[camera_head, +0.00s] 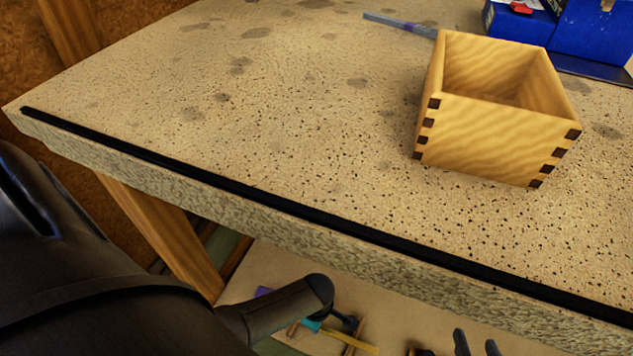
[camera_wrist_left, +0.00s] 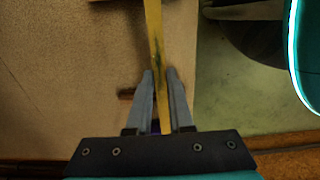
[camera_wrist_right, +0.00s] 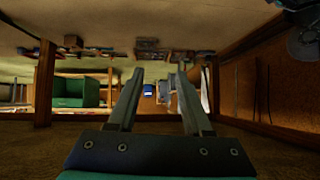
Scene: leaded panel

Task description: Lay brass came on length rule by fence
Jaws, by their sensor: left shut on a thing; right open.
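The brass came (camera_wrist_left: 155,30) is a thin yellow strip in the left wrist view. My left gripper (camera_wrist_left: 160,78) is shut on it, and the strip runs up and away between the fingers. In the head view a short yellow length (camera_head: 352,340) shows low at the bottom, below the bench edge. My right gripper (camera_wrist_right: 160,72) is open and empty in the right wrist view. Its two fingertips show at the bottom edge of the head view (camera_head: 476,340), below the bench edge.
A speckled bench top (camera_head: 300,120) has a black strip (camera_head: 250,202) along its front edge. An open wooden box (camera_head: 490,130) stands at the right, with blue boxes (camera_head: 590,30) behind. A thin grey strip (camera_head: 400,25) lies beside it. The left and middle are clear.

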